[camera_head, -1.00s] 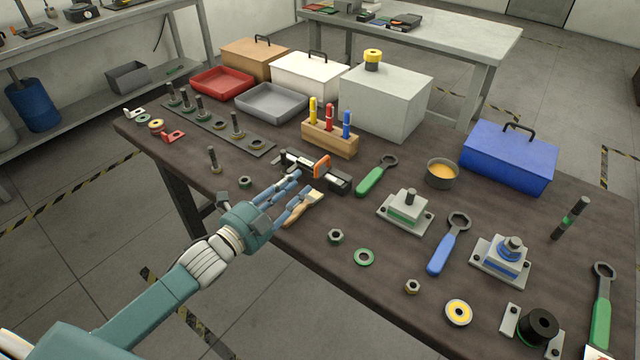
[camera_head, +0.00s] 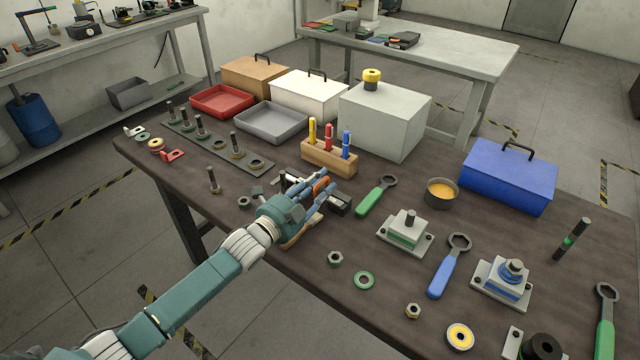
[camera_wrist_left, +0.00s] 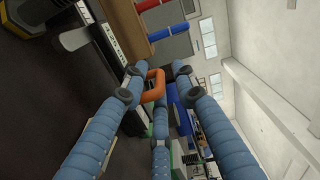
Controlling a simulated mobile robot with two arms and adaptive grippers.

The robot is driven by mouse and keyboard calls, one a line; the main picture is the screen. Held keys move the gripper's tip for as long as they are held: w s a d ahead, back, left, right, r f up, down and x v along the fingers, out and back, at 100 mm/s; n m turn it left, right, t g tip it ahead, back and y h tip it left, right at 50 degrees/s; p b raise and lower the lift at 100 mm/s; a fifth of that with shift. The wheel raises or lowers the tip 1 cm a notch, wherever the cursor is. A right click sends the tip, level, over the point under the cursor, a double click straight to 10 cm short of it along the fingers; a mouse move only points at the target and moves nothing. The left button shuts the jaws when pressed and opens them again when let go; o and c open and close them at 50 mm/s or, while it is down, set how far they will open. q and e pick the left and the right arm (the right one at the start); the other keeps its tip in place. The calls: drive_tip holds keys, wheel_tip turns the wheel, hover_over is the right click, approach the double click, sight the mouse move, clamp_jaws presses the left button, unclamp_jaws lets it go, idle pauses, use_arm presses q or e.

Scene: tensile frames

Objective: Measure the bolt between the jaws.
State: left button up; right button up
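A black measuring tool (camera_head: 341,204) with an orange slider part (camera_head: 321,186) lies on the dark workbench. In the left wrist view the orange part (camera_wrist_left: 154,86) is a loop among my blue fingertips, close to or touching one; a pale scale with tick marks (camera_wrist_left: 98,33) runs beside it. My left gripper (camera_head: 318,190) is over the tool, its fingers spread around the orange part and apart. The hand hides much of the tool, so I cannot tell whether a bolt is between its jaws. A bolt (camera_head: 213,181) stands upright left of the hand. My right gripper is out of view.
A wooden holder (camera_head: 329,157) with colored markers stands just behind the tool. A green wrench (camera_head: 370,200) lies to its right. A rack (camera_head: 178,125) with several upright bolts is at the left. Nuts and a green washer (camera_head: 364,280) lie near the front edge.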

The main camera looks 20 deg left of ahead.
use_arm(q)
drive_tip(key=c, duration=0.7)
clamp_jaws()
drive_tip(key=shift+w+a+b, duration=0.25)
drive_tip(key=shift+w+a, duration=0.05)
drive_tip(key=shift+a, duration=0.45)
drive_tip(key=shift+w+a+b, duration=0.2)
drive_tip(key=shift+w+a, duration=0.05)
drive_tip(key=shift+a, duration=0.45)
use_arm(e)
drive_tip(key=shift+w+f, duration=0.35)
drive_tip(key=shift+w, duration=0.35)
use_arm(q)
drive_tip(key=o, duration=0.7)
unclamp_jaws()
drive_tip(key=v, duration=1.2)
drive_tip(key=shift+r, duration=0.1)
